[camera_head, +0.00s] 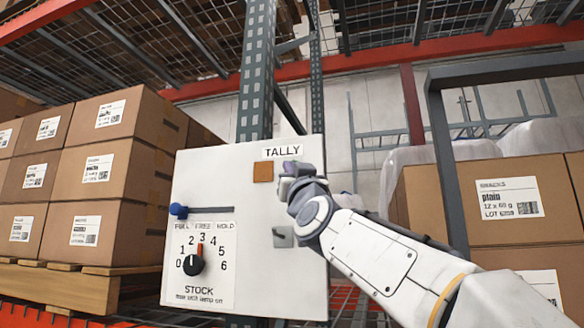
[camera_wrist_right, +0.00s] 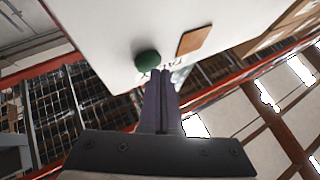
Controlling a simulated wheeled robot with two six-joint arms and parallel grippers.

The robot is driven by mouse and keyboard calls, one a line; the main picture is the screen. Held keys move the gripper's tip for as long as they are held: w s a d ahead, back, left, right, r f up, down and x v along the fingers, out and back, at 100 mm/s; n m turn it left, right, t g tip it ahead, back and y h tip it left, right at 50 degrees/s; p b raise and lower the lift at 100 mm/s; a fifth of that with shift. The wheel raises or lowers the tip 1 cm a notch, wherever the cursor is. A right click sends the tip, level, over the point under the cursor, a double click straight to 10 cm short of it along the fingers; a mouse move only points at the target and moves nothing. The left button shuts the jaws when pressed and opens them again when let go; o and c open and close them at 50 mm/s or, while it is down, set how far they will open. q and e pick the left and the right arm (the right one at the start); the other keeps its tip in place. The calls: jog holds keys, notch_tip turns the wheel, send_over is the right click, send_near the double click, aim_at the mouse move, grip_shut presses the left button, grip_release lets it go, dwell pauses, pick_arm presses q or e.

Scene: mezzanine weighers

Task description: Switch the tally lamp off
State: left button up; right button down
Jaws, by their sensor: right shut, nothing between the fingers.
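A white panel (camera_head: 230,150) carries a TALLY label (camera_head: 283,150). Below the label is a flat square (camera_head: 263,172), dull amber-brown with no clear glow; it also shows in the right wrist view (camera_wrist_right: 193,40). A round green button (camera_wrist_right: 148,62) sits beside the square in the wrist view; in the head view my right gripper hides it. My right gripper (camera_head: 291,166) is shut and empty, its fingertips (camera_wrist_right: 160,72) close to the green button. I cannot tell whether they touch it. My left gripper is out of view.
The panel also has a blue slider knob (camera_head: 178,210), a black STOCK dial (camera_head: 194,264) and a small grey lever (camera_head: 283,236). Stacked cartons (camera_head: 115,150) stand left, more cartons (camera_head: 500,205) right. A green-grey rack post (camera_head: 257,70) rises behind the panel.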

jog(key=shift+s, duration=0.1)
jog(key=s, duration=0.1)
jog(key=s+a+p, duration=0.1)
jog(key=s, duration=0.1)
jog(key=s+a, duration=0.1)
jog(key=s, duration=0.1)
jog(key=shift+s, duration=0.25)
dwell(0.5)
